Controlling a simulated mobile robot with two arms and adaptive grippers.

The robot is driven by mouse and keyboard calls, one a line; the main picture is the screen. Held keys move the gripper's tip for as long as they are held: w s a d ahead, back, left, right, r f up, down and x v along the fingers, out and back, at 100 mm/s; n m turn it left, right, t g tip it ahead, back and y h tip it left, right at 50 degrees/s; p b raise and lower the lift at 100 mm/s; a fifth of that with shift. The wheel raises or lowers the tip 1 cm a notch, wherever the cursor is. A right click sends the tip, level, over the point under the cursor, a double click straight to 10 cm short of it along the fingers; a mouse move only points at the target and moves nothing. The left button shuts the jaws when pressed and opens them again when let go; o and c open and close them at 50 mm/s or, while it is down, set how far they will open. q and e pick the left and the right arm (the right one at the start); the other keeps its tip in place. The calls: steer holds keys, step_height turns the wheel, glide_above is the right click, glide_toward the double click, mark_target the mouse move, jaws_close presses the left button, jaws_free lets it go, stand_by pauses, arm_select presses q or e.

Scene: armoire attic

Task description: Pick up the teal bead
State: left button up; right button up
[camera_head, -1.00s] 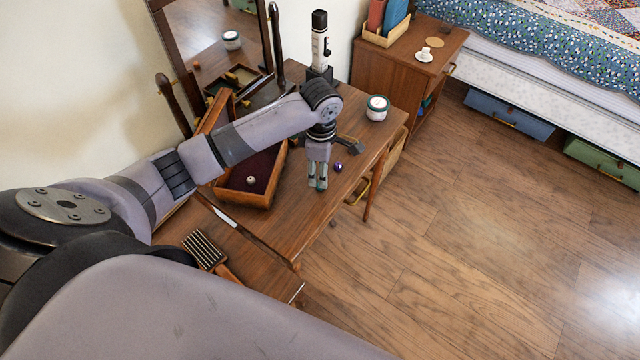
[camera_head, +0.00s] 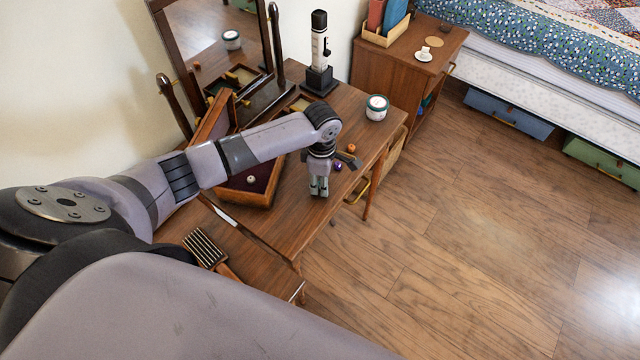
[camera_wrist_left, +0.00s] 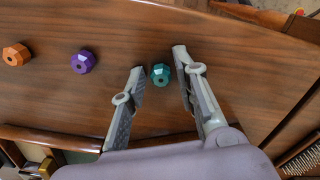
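The teal bead (camera_wrist_left: 161,74) rests on the brown wooden tabletop in the left wrist view. My left gripper (camera_wrist_left: 159,62) is open, with one finger on each side of the bead. The bead cannot be made out between the fingers there. My right gripper is not in view.
A purple bead (camera_wrist_left: 83,62) and an orange bead (camera_wrist_left: 16,54) lie left of the gripper in the wrist view. An open box (camera_head: 236,196) with a dark red lining stands beside the arm. A jar (camera_head: 377,107) stands farther back. A brush (camera_head: 205,250) lies near the front.

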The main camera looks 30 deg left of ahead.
arm_select(q)
steer(key=c, duration=0.5)
steer(key=shift+r, duration=0.1)
